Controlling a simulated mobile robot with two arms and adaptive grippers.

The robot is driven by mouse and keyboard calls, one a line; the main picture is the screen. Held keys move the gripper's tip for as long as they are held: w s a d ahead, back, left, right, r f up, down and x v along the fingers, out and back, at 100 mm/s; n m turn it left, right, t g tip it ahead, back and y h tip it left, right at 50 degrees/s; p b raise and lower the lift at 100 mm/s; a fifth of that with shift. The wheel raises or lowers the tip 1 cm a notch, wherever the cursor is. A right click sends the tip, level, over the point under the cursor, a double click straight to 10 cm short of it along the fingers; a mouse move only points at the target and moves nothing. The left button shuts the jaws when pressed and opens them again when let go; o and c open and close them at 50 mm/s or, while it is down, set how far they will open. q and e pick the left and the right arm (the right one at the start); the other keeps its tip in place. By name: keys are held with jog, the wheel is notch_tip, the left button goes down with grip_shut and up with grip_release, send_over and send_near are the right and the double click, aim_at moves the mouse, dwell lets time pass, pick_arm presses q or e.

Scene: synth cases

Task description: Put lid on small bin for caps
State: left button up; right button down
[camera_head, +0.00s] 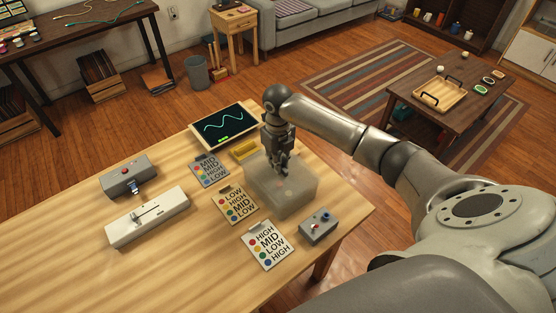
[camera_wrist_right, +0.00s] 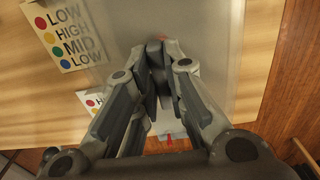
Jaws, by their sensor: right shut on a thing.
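A frosted, see-through box-shaped bin (camera_head: 292,203) stands near the right edge of the wooden table, with a pale translucent lid (camera_head: 303,176) at its top. I cannot tell whether the lid is fully seated. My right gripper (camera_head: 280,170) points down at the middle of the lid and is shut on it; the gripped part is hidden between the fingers. In the right wrist view the fingers (camera_wrist_right: 158,95) are close together over the frosted surface (camera_wrist_right: 213,62). A faint reddish spot shows through the bin. My left gripper is out of view.
A small yellow tray (camera_head: 243,150) and a dark screen with a green wave (camera_head: 225,125) are behind the bin. Label cards (camera_head: 235,205) lie left of it, and a grey button box (camera_head: 318,226) stands close in front. The table's front left is clear.

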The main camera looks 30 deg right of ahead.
jog(key=shift+f, duration=0.35)
jog(key=c, duration=1.4)
grip_release()
jog(key=shift+r, duration=0.1)
notch_tip(320, 180, up, 12)
